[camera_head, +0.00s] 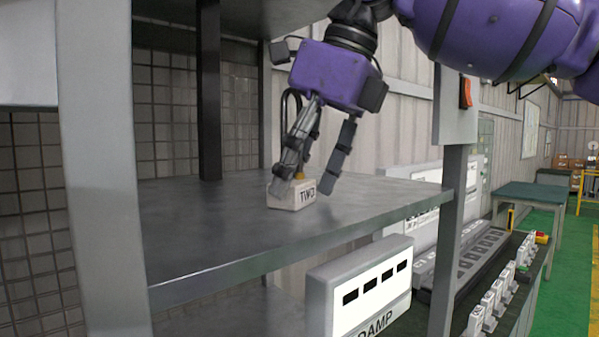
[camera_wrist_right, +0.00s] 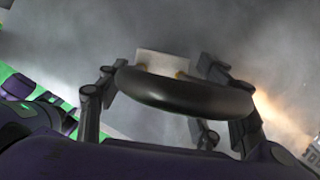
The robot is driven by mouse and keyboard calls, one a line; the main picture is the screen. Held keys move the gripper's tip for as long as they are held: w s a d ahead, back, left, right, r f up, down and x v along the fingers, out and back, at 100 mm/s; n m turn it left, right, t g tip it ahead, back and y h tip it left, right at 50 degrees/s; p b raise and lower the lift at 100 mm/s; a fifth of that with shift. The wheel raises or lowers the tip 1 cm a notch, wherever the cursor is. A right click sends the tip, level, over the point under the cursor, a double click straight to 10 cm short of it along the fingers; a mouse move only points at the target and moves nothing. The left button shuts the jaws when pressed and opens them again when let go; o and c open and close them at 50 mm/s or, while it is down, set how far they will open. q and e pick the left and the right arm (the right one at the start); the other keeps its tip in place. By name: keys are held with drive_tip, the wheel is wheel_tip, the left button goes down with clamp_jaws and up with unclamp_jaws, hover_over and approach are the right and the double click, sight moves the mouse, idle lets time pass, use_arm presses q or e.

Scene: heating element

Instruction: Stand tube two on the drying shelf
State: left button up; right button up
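Tube two has a pale block base (camera_head: 291,197) marked "TWO" that sits on the grey metal shelf (camera_head: 215,235), near the middle. Its dark curved tube rises from the base and is partly hidden by the fingers in the head view. In the right wrist view, the dark tube loop (camera_wrist_right: 185,93) crosses between me and the pale base. My right gripper (camera_head: 310,190) points down over tube two with its fingers spread to either side. Gaps show between the fingertips and the base in the wrist view. My left gripper is not in view.
A dark post (camera_head: 208,90) and a pale front post (camera_head: 95,160) stand at the left. A post with a red switch (camera_head: 466,93) stands at the right. A white slotted panel (camera_head: 365,292) is below the shelf edge. The shelf's left and front are clear.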

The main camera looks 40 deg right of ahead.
drive_tip(key=shift+s+d, duration=0.1)
drive_tip(key=shift+s, duration=0.1)
drive_tip(key=shift+w+r, duration=0.1)
drive_tip(key=shift+w, duration=0.05)
drive_tip(key=v, duration=0.3)
drive_tip(key=shift+r, duration=0.15)
drive_tip(key=s+d, duration=0.1)
drive_tip(key=s, duration=0.1)
drive_tip(key=s+d, duration=0.1)
drive_tip(key=s, duration=0.1)
drive_tip(key=s+d, duration=0.1)
drive_tip(key=s, duration=0.1)
drive_tip(key=shift+s+d, duration=0.2)
drive_tip(key=shift+s, duration=0.3)
drive_tip(key=shift+s+d, duration=0.2)
drive_tip(key=shift+s, duration=0.3)
use_arm(q)
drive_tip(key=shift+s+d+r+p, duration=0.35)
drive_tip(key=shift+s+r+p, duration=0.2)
drive_tip(key=shift+p, duration=0.4)
use_arm(e)
drive_tip(key=shift+s+d, duration=0.4)
drive_tip(key=shift+s, duration=0.3)
drive_tip(key=shift+s+d, duration=0.4)
drive_tip(key=shift+s, duration=0.3)
